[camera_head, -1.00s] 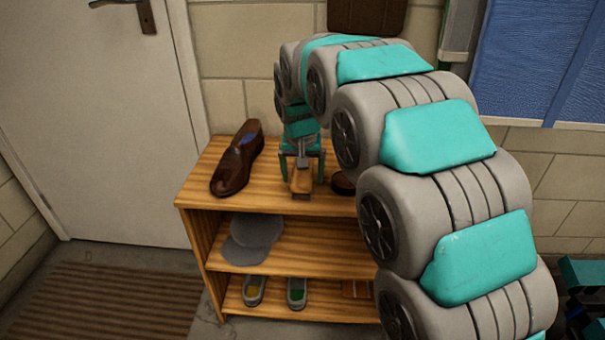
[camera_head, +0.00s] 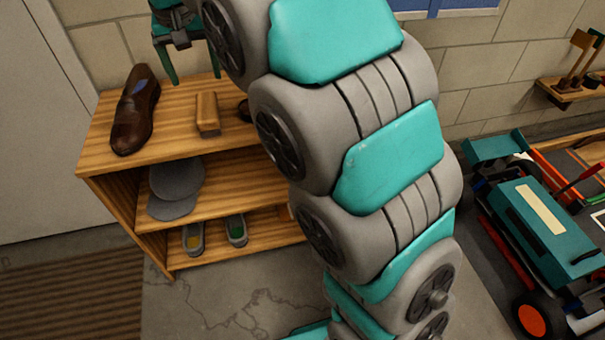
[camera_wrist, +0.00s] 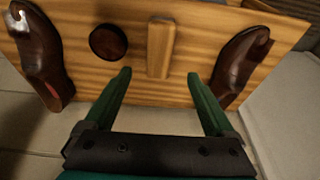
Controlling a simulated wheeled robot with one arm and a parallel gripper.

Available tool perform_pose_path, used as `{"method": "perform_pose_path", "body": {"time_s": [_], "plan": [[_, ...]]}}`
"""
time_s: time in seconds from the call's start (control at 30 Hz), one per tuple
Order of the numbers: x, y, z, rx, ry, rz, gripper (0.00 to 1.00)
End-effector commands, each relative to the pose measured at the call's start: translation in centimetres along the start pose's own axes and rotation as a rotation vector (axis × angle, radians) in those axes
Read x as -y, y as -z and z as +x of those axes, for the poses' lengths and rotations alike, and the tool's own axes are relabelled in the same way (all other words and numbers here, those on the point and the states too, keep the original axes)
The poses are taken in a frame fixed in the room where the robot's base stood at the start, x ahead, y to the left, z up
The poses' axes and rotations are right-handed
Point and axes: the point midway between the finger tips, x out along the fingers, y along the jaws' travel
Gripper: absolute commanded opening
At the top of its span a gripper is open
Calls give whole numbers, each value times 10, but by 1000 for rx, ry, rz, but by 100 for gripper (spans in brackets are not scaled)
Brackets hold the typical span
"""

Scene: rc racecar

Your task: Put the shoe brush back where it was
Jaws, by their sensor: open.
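The shoe brush (camera_head: 207,113), a small block with a light wooden top, lies on the top board of the wooden shelf (camera_head: 185,110), between a brown shoe and a round dark tin. In the wrist view the brush (camera_wrist: 161,48) lies ahead of and between my fingers, apart from them. My gripper (camera_head: 194,78) is open and empty, raised above the back of the shelf. Its two green fingers also show in the wrist view (camera_wrist: 160,88), spread wide with nothing between them.
A brown shoe (camera_head: 136,110) stands left of the brush. The dark tin (camera_wrist: 108,42) and another shoe (camera_wrist: 40,50) are on its other side. Lower boards hold a grey cap (camera_head: 176,185) and small shoes. A teal racecar (camera_head: 545,225) stands at right.

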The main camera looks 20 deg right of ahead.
Motion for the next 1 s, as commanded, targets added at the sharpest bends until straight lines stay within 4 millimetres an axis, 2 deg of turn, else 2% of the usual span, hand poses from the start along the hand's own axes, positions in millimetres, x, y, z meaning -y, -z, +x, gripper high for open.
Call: {"method": "perform_pose_path", "body": {"time_s": [0.17,0.27,0.37,0.57,0.7,0.9,1.0], "plan": [[-16,-14,2,21,-9,2,89],[-40,-36,3,48,-20,6,89],[-70,-69,7,90,-31,7,89],[-126,-158,19,191,-43,4,89],[-156,-230,30,261,-38,-2,89],[-180,-332,48,358,-19,-17,89],[-186,-367,56,388,-9,-24,89]]}}
